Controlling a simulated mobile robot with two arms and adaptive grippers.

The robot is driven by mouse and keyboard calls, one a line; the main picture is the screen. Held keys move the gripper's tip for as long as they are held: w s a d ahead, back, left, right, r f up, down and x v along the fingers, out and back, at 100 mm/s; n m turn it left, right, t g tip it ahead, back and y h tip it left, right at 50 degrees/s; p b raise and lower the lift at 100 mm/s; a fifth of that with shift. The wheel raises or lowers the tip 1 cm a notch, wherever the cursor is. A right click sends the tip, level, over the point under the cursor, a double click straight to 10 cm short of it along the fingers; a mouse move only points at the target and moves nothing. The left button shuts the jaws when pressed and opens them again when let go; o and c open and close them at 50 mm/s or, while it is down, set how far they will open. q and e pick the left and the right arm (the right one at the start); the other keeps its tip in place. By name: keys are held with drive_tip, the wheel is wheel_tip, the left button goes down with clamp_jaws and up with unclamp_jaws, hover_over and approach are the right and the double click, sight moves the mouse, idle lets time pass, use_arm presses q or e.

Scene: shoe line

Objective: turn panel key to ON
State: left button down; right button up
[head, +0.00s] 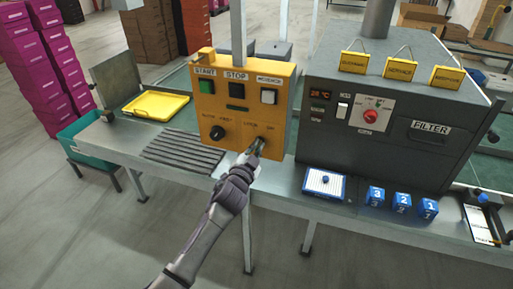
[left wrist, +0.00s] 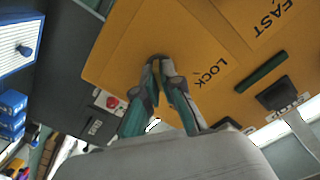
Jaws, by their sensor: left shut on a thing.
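The yellow control panel (head: 240,115) stands on the metal table. It also fills much of the left wrist view (left wrist: 135,45). My left gripper (head: 256,149) is at the panel's lower right, at the key switch between the LOCK and ON labels. In the left wrist view the fingertips (left wrist: 160,62) are closed together against the panel face, beside the word LOCK. The gripper is shut on the panel key, which the fingers almost wholly hide, so its angle cannot be told. My right gripper is not in view.
A black speed knob (head: 217,132) sits left of the key, below green, black and white buttons. A grey filter machine (head: 430,110) stands to the right. A yellow tray (head: 158,104) is at left.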

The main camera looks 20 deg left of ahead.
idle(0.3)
use_arm(q)
drive_tip(key=c, duration=1.3)
unclamp_jaws()
drive_tip(key=s, duration=1.2)
drive_tip(key=shift+a, duration=0.25)
drive_tip(key=shift+f, duration=0.15)
